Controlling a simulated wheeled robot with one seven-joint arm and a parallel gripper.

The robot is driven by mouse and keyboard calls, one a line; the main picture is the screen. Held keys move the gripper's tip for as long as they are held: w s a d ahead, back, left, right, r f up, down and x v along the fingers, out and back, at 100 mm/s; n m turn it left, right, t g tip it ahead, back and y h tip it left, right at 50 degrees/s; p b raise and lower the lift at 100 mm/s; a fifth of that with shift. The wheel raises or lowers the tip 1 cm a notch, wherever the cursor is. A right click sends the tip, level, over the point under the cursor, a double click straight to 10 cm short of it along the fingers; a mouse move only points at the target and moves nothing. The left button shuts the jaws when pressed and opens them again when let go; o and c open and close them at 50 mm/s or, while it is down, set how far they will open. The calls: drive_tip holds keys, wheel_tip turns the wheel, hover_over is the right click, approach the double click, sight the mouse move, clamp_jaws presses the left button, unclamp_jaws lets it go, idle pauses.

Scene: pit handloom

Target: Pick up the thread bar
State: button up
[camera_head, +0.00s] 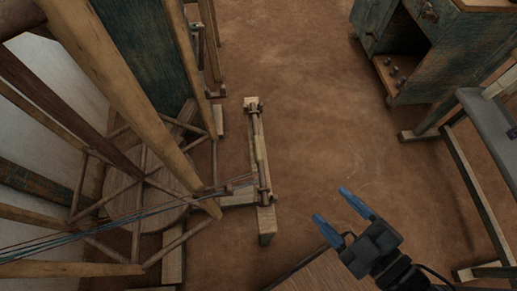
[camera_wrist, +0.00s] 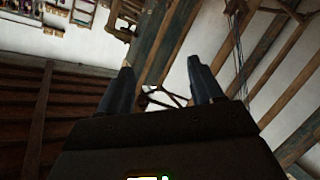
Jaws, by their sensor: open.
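A slim wooden bar, which looks like the thread bar (camera_head: 258,140), lies lengthwise on a low wooden stand (camera_head: 266,222) on the floor, in the middle of the head view. Dark fittings sit near its two ends, and threads run to its lower part from the left. My gripper (camera_head: 329,205) has blue fingers, spread apart and empty, to the lower right of the bar and apart from it. In the wrist view my gripper (camera_wrist: 160,63) shows dark, spread fingers with nothing held between them. The bar cannot be made out there.
The loom's wooden frame (camera_head: 112,75) and stretched threads (camera_head: 110,224) crowd the left. A worn green cabinet (camera_head: 440,45) stands at the upper right, with a grey-topped table (camera_head: 490,125) below it. Bare brown floor (camera_head: 310,110) lies between. The wrist view shows beams and pale wall or ceiling panels.

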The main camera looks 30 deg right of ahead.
drive_tip(key=w+f+n+g+y, duration=0.1)
drive_tip(key=w+f+n, duration=0.95)
drive_tip(key=f, duration=0.25)
drive_tip(key=n+g, duration=0.2)
drive_tip(key=n, duration=0.7)
approach(262, 150)
drive_tip(key=x, duration=0.3)
drive_tip(key=b+x, duration=0.2)
drive_tip(key=x, duration=0.5)
drive_tip(key=shift+w+f, duration=0.1)
drive_tip(key=shift+f, duration=0.1)
drive_tip(key=shift+c, duration=0.5)
drive_tip(key=c, duration=1.1)
drive_tip(key=shift+r, duration=0.15)
